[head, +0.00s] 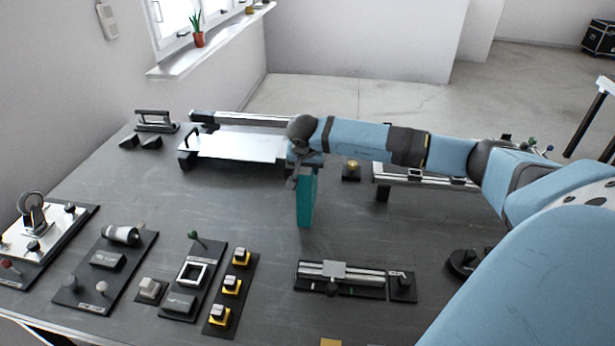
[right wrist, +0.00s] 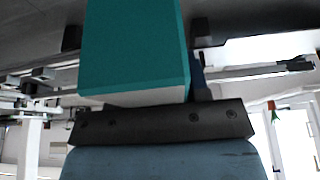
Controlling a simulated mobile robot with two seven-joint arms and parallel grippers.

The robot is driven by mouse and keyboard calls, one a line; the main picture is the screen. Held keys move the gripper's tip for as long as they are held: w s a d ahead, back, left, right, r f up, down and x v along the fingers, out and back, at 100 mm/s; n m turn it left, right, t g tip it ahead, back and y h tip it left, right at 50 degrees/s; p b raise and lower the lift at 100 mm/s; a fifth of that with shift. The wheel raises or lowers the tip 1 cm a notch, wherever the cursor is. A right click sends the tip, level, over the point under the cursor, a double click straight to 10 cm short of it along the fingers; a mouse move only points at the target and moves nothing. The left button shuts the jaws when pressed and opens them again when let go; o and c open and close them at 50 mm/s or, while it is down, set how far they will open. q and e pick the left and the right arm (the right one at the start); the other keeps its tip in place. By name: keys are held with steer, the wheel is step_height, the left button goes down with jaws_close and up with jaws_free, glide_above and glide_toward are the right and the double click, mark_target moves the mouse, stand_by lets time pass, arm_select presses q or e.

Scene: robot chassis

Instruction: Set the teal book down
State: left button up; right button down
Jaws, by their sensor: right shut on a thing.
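The teal book (head: 306,200) hangs upright below my right gripper (head: 303,174), over the middle of the dark table (head: 235,185). My right gripper is shut on the book's upper end. In the right wrist view, the book (right wrist: 135,45) fills the upper middle, with its pale page edge facing the gripper (right wrist: 160,115). I cannot tell whether the book's lower end touches the table. My left gripper is not in view.
A white plate fixture (head: 235,146) stands behind and left of the book. A slider panel (head: 340,277) lies in front of it, and yellow-based switches (head: 232,286) lie at front left. Bare table surrounds the book's lower end.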

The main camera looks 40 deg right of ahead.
steer(key=shift+f, duration=1.95)
steer(key=shift+f, duration=0.15)
steer(key=c, duration=0.6)
jaws_free()
